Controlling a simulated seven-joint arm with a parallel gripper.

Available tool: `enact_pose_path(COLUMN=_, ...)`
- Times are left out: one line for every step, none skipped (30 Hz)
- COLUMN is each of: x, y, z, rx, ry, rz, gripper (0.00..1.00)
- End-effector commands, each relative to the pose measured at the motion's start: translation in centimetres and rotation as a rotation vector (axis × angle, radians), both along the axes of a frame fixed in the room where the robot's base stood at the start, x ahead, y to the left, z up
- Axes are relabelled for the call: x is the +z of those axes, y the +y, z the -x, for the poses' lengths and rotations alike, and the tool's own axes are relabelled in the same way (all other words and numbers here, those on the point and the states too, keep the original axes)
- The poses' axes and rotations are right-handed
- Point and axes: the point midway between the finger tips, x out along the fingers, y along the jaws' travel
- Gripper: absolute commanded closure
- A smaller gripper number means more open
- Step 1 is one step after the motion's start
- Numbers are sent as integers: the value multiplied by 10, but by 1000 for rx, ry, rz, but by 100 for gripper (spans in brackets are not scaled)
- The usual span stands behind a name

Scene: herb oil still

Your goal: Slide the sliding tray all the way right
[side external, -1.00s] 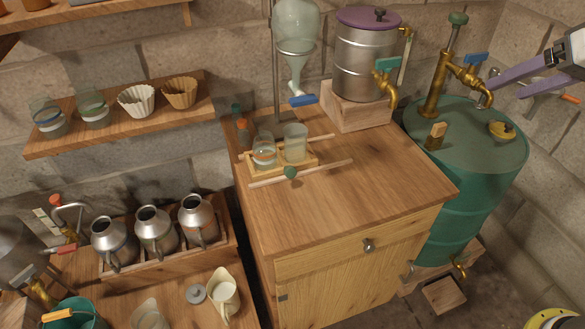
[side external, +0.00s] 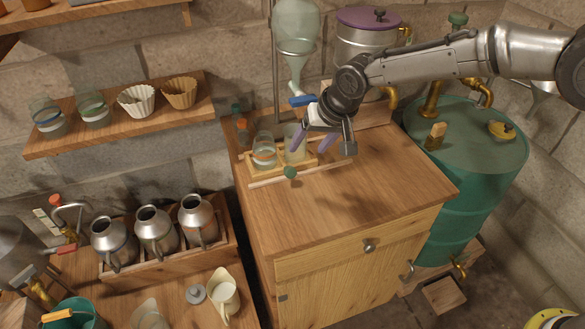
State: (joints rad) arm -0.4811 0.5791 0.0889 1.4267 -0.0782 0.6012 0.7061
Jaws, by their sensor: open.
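The sliding tray (side external: 258,172) is a small light-wood tray on two pale rails on top of the wooden cabinet, at the left end of the rails. A green knob (side external: 290,172) is on its front side. Two glass jars stand in it: a shorter one (side external: 264,152) at left and a taller one (side external: 293,145) at right. My gripper (side external: 311,146) is open, with purple fingers above and around the right part of the tray, close to the taller jar. The fingers partly hide that jar and the back rail. I cannot tell whether they touch anything.
A glass funnel (side external: 296,25) with a blue-handled tap hangs just above my gripper. A steel pot (side external: 365,40) on a wooden block stands behind my arm. A green drum (side external: 470,190) is at right. The front of the cabinet top (side external: 340,215) is clear.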

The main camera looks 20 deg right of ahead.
Motion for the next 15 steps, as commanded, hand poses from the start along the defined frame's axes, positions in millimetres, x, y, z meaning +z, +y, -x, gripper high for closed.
enact_pose_path(x=-2, y=1, z=-2, rx=1, ry=-2, rz=-1, gripper=31)
enact_pose_path(x=-5, y=2, z=-3, rx=1, ry=-1, rz=0, gripper=31)
enact_pose_path(x=-11, y=2, z=-5, rx=1, ry=0, rz=0, gripper=31)
enact_pose_path(x=-15, y=3, z=-7, rx=0, ry=0, rz=0, gripper=31)
enact_pose_path(x=-19, y=3, z=-9, rx=0, ry=1, rz=1, gripper=31)
enact_pose_path(x=-26, y=4, z=-11, rx=0, ry=1, rz=1, gripper=31)
enact_pose_path(x=-31, y=5, z=-14, rx=0, ry=0, rz=1, gripper=31)
enact_pose_path(x=-37, y=6, z=-16, rx=0, ry=1, rz=1, gripper=31)
enact_pose_path(x=-44, y=7, z=-20, rx=0, ry=0, rz=1, gripper=31)
enact_pose_path(x=-49, y=8, z=-22, rx=0, ry=0, rz=1, gripper=31)
enact_pose_path(x=-54, y=9, z=-25, rx=0, ry=-1, rz=0, gripper=31)
enact_pose_path(x=-62, y=10, z=-28, rx=0, ry=0, rz=1, gripper=31)
enact_pose_path(x=-67, y=11, z=-30, rx=0, ry=0, rz=1, gripper=31)
enact_pose_path(x=-72, y=12, z=-33, rx=0, ry=0, rz=1, gripper=31)
enact_pose_path(x=-79, y=13, z=-36, rx=0, ry=-1, rz=0, gripper=31)
